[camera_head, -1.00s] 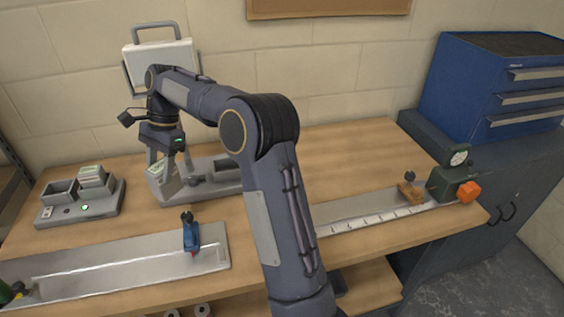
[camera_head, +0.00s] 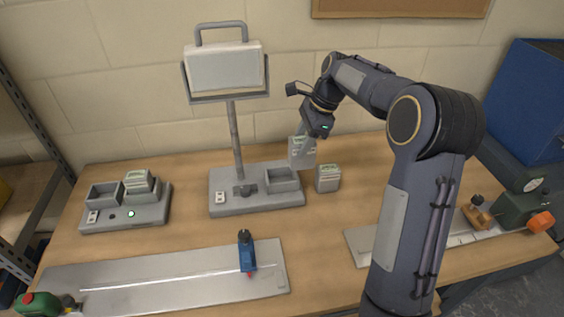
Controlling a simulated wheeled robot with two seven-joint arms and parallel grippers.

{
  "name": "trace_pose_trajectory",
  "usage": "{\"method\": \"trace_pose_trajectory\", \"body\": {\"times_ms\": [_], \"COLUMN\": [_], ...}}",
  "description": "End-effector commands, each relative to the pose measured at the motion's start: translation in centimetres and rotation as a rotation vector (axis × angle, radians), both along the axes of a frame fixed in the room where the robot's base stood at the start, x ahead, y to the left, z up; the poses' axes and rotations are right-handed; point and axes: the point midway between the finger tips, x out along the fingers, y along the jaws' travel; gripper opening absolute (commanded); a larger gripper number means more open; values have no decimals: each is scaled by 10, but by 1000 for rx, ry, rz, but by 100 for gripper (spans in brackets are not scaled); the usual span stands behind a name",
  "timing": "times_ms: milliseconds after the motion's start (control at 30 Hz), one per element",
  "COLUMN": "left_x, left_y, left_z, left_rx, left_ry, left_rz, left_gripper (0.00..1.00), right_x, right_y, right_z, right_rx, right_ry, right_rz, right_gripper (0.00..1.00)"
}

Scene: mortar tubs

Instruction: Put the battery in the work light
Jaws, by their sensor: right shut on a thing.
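The work light stands on the bench, with a white lamp head (camera_head: 224,68) on a pole and a grey base (camera_head: 232,203). The open bay (camera_head: 282,182) at the base's right end looks empty. My right gripper (camera_head: 302,139) is shut on a grey battery (camera_head: 302,157) with a pale green label. It holds the battery upright near the bay's back right edge; the exact height is hard to tell. A second similar battery (camera_head: 328,181) stands on the bench right of the base. My left gripper is not in view.
A charger (camera_head: 124,218) at the left has one battery (camera_head: 138,182) in its right bay; its left bay is empty. A metal plate with a blue clamp (camera_head: 246,254) lies in front. A green gauge device (camera_head: 518,207) is at the right, beyond my arm.

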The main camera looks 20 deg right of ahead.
Motion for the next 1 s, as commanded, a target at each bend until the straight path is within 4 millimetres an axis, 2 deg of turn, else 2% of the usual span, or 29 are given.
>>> {"method": "trace_pose_trajectory", "body": {"times_ms": [33, 233, 467, 533, 700, 1000], "left_x": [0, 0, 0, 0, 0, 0], "left_y": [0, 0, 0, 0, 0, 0], "left_z": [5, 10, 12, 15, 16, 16], "left_rx": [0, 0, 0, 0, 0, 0], "left_ry": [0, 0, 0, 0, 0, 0], "left_rz": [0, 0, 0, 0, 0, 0], "left_gripper": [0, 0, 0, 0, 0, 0], "right_x": [7, 25, 34, 38, 37, 38], "right_y": [10, 29, 38, 43, 41, 41], "right_z": [-5, -39, -55, -63, -87, -91], "right_rx": [1, 1, 1, 1, 1, 0], "right_ry": [3, 1, -1, 1, 1, -3], "right_rz": [3, 2, 1, 2, -1, 1], "right_gripper": [2, 2, 2, 2, 2, 2]}}
